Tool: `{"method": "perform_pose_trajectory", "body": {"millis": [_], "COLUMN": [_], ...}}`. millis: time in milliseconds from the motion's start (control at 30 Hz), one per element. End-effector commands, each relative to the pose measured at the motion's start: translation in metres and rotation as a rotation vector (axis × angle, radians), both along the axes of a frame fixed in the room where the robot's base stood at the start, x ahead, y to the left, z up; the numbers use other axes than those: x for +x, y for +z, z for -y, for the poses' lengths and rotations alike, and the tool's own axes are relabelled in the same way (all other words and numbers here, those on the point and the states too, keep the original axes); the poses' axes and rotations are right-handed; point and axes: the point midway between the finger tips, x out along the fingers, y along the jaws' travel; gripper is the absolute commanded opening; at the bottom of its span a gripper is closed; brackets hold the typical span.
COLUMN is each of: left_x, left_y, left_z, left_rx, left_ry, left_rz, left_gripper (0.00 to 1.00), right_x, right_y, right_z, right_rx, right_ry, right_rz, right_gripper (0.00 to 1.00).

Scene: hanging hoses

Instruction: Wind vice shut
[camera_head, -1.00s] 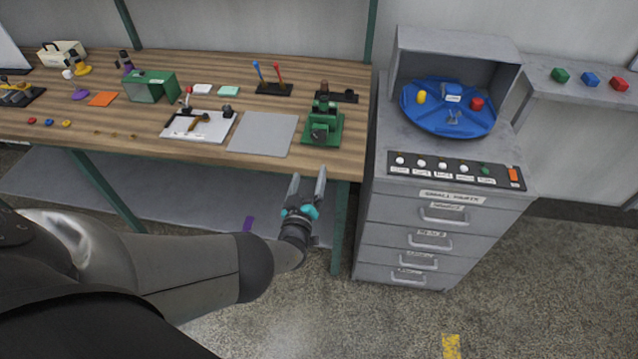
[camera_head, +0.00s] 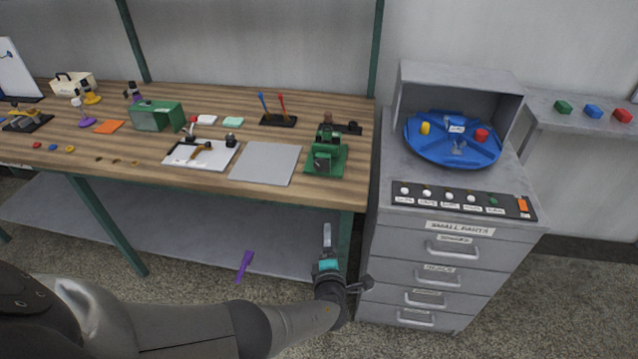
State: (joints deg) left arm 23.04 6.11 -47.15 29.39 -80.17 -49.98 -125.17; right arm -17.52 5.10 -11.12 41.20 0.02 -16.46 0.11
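The green vice (camera_head: 327,152) stands at the front right of the wooden workbench. A dark part shows on its front. Its jaw gap and handle are too small to make out. My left gripper (camera_head: 327,238) is in front of the bench and below its top edge, under the vice and clear of it. I see its fingers edge-on, one in front of the other, so the gap between them is hidden. Nothing shows in it. My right gripper is out of view.
A grey plate (camera_head: 266,163) lies left of the vice, with a white board (camera_head: 190,158) beyond it. Right of the bench stands a grey drawer cabinet (camera_head: 440,250) with a blue turntable (camera_head: 440,150) on top. Red and blue tools (camera_head: 278,108) stand behind the plate.

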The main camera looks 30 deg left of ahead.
Motion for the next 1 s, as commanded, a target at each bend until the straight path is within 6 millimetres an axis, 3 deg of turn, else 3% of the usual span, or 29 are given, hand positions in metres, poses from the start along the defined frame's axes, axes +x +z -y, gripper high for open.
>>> {"method": "perform_pose_trajectory", "body": {"millis": [33, 100, 300, 533, 733, 767, 1000], "left_x": [0.0, 0.001, 0.011, 0.031, 0.044, 0.045, 0.034], "left_y": [-0.019, -0.032, -0.051, -0.042, -0.012, -0.006, 0.046], "left_z": [0.013, 0.027, 0.062, 0.077, 0.056, 0.051, -0.012], "left_rx": [-0.197, -0.467, -1.214, -2.039, -2.738, 2.775, 2.066], "left_ry": [0.064, 0.158, 0.447, 0.779, 1.01, -1.008, -0.605], "left_rz": [0.046, 0.115, 0.341, 0.648, 0.938, -0.955, -0.689], "left_gripper": [0.86, 0.86, 0.86, 0.86, 0.86, 0.86, 0.86], "right_x": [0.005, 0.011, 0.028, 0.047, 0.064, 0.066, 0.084], "right_y": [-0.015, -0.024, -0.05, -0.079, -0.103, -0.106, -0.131], "right_z": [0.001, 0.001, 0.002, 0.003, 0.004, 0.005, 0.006], "right_rx": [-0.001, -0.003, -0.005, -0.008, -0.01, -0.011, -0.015], "right_ry": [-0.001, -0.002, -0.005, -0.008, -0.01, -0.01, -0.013], "right_rz": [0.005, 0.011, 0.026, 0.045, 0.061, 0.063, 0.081], "right_gripper": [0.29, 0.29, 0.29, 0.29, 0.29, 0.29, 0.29]}}
